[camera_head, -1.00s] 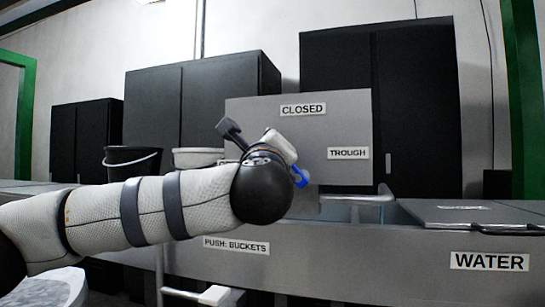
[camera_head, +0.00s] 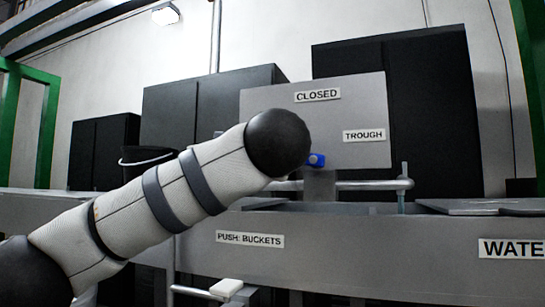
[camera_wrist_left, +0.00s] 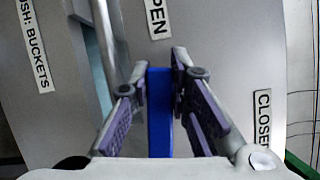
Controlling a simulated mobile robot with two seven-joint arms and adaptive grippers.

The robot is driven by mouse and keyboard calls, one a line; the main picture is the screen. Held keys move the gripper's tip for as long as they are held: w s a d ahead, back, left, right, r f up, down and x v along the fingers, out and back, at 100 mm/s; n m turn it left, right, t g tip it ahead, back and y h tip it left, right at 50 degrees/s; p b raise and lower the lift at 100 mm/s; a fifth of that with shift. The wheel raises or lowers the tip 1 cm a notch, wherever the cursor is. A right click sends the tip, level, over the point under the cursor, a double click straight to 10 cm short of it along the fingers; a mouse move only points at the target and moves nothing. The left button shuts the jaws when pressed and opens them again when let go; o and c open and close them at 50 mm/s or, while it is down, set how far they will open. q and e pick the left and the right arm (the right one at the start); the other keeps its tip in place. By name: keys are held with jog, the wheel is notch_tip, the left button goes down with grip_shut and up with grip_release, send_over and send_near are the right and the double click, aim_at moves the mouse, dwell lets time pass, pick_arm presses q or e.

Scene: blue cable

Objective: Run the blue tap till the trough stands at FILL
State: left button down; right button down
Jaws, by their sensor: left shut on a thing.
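The blue tap handle (camera_head: 316,160) shows at the grey panel below the CLOSED sign (camera_head: 317,95). In the left wrist view the blue handle (camera_wrist_left: 160,115) stands between the fingers of my left gripper (camera_wrist_left: 163,100), which is shut on it. The handle points toward the OPEN label (camera_wrist_left: 157,18); a CLOSED label (camera_wrist_left: 263,125) is to the right. In the head view my dark wrist hides the gripper. A metal pipe (camera_head: 360,185) runs right over the trough (camera_head: 370,208). The water level and any FILL mark cannot be made out. My right gripper is out of view.
A PUSH: BUCKETS label (camera_head: 250,239) and a WATER label (camera_head: 510,248) are on the trough's front. A dark bucket (camera_head: 150,165) stands at the left behind my arm. A grey lid (camera_head: 480,207) lies at the right. Black cabinets (camera_head: 400,110) stand behind.

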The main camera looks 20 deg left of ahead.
pick_arm(q)
jog(key=shift+f, duration=0.15)
jog(key=c, duration=1.5)
grip_release()
jog(key=shift+s, duration=0.1)
jog(key=v, duration=1.2)
